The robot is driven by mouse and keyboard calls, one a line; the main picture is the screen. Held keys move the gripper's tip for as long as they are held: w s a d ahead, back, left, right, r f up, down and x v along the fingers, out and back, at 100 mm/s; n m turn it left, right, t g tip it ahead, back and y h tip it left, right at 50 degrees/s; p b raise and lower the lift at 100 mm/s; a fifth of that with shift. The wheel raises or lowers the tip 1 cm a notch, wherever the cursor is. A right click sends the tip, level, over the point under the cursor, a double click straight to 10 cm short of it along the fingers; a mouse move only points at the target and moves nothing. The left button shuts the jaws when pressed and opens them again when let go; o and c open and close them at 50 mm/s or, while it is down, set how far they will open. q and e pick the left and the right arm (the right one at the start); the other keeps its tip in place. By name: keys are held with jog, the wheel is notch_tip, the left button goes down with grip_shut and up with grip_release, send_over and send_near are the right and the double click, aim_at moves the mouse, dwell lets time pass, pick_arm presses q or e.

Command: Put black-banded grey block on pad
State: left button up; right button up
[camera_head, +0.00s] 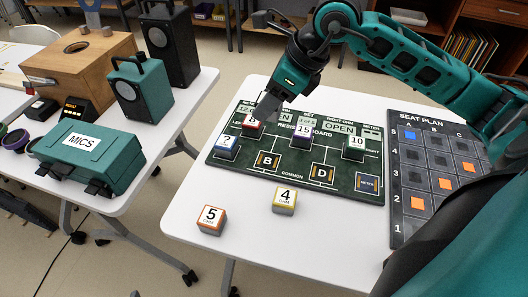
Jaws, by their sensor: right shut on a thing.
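My right gripper (264,110) reaches down over the upper left of the dark green resistor board (225,163). It is shut at a red-banded block (253,123) with a white numbered top, partly covered by the fingers. I cannot make out a black band on any block. A blue-banded block marked "?" (227,143), a purple-banded block marked 15 (303,131) and a green-banded block marked 10 (355,146) are on the board. The pads marked B (267,160) and D (322,173) look bare. My left gripper is not in view.
A yellow-banded block marked 4 (285,200) and an orange-banded block marked 5 (212,219) stand on the white table (250,245) before the board. A seat plan board (400,205) lies at right.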

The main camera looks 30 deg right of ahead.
aim_at(260, 159)
notch_tip(260, 159, down, 14)
jog(key=shift+f+b, duration=0.15)
jog(key=shift+b, duration=0.7)
jog(key=shift+f, duration=0.1)
jog(key=o, duration=0.6)
jog(key=shift+f, duration=0.1)
jog(key=o, duration=0.5)
jog(key=shift+c, duration=0.2)
jog(key=shift+r, duration=0.3)
jog(key=p+v, duration=0.1)
jog(key=v, duration=1.1)
